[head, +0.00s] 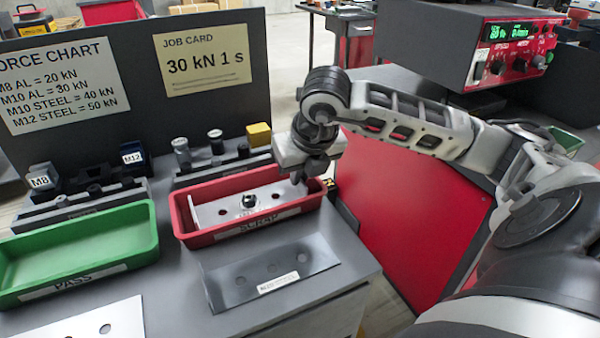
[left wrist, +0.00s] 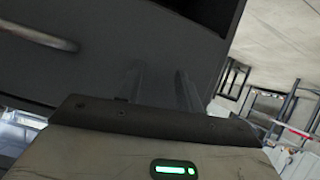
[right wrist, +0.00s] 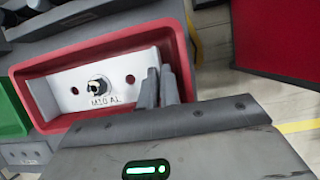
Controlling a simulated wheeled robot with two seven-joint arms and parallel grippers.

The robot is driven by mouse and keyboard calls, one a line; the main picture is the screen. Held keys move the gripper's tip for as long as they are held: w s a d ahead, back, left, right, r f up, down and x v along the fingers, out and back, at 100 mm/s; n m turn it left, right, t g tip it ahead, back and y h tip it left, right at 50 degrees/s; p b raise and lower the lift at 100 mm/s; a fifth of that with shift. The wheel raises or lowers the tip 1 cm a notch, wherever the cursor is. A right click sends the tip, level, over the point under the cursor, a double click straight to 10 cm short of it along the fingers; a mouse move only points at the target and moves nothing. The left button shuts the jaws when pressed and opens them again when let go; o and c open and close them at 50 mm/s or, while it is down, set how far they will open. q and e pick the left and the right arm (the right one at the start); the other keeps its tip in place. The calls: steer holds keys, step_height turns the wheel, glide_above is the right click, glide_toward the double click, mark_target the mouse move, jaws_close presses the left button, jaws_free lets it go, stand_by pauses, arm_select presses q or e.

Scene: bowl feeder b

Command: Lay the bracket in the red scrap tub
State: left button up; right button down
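The bracket (head: 238,208) is a pale metal plate with holes and a dark bolt in its middle. It lies inside the red scrap tub (head: 252,233), and I cannot tell whether it rests fully on the floor. In the right wrist view the bracket (right wrist: 112,95) shows an "M10 AL" mark, within the tub's red rim (right wrist: 95,47). My right gripper (head: 301,178) is over the tub's right end. Its fingers (right wrist: 160,83) are close together on the bracket's raised end. My left gripper (left wrist: 158,85) is open and empty, outside the head view.
A green pass tub (head: 85,250) stands left of the scrap tub. A dark plate with holes (head: 270,270) lies in front, and another pale plate (head: 95,322) is at the lower left. Racks with sockets (head: 215,165) and an upright board with cards (head: 150,100) stand behind.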

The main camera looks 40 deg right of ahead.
arm_select(q)
steer(key=shift+f+b, duration=0.25)
steer(key=shift+b, duration=0.05)
arm_select(e)
steer(key=shift+f, duration=0.3)
steer(key=c, duration=1.9)
jaws_free()
arm_select(q)
steer(key=shift+s+r, duration=0.1)
steer(key=shift+r, duration=0.15)
arm_select(e)
steer(key=shift+r+p, duration=0.5)
steer(key=shift+p, duration=0.15)
arm_select(q)
steer(key=shift+r+p, duration=0.5)
steer(key=shift+p, duration=0.45)
arm_select(e)
steer(key=shift+v, duration=6.1)
